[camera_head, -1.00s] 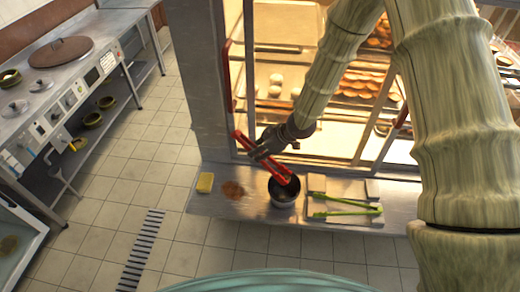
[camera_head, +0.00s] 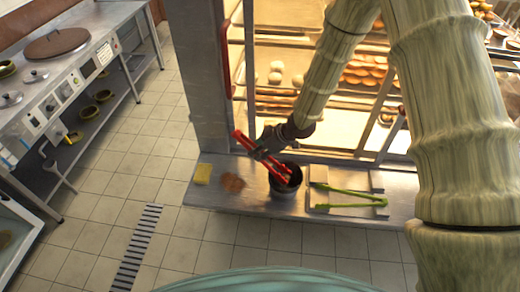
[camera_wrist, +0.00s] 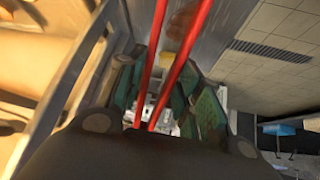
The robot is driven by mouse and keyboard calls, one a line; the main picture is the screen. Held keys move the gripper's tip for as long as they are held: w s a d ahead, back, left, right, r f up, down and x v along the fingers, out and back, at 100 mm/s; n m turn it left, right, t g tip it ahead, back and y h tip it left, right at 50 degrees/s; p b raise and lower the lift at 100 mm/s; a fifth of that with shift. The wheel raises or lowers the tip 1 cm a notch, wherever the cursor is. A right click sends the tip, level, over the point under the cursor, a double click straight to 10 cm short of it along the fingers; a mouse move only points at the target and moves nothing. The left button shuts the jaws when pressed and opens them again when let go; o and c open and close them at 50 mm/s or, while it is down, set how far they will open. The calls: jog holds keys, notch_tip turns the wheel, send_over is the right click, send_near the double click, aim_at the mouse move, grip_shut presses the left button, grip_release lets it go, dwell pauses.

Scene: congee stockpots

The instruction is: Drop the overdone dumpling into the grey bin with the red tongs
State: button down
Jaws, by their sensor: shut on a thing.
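My gripper (camera_head: 268,143) is shut on the red tongs (camera_head: 243,138) in the head view. The tongs slant down to the right, with their lower ends over or inside the mouth of the dark grey bin (camera_head: 284,190). I cannot tell how deep they reach. In the wrist view the two red arms of the tongs (camera_wrist: 155,55) run up and away from my gripper (camera_wrist: 155,118), with a gap between them. The overdone dumpling cannot be made out in either view, and the bin's inside is mostly hidden by the tongs and shadow.
The bin stands on a metal ledge (camera_head: 262,222). Left of it are a brown round patch (camera_head: 232,183) and a yellow block (camera_head: 202,174). Right of it, green tongs (camera_head: 350,204) lie on a pale tray (camera_head: 335,208). A lit display case (camera_head: 270,50) with baked goods stands behind.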

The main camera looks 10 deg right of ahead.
jog(key=c, duration=1.3)
grip_release()
notch_tip(320, 180, up, 10)
jog(key=p, duration=0.9)
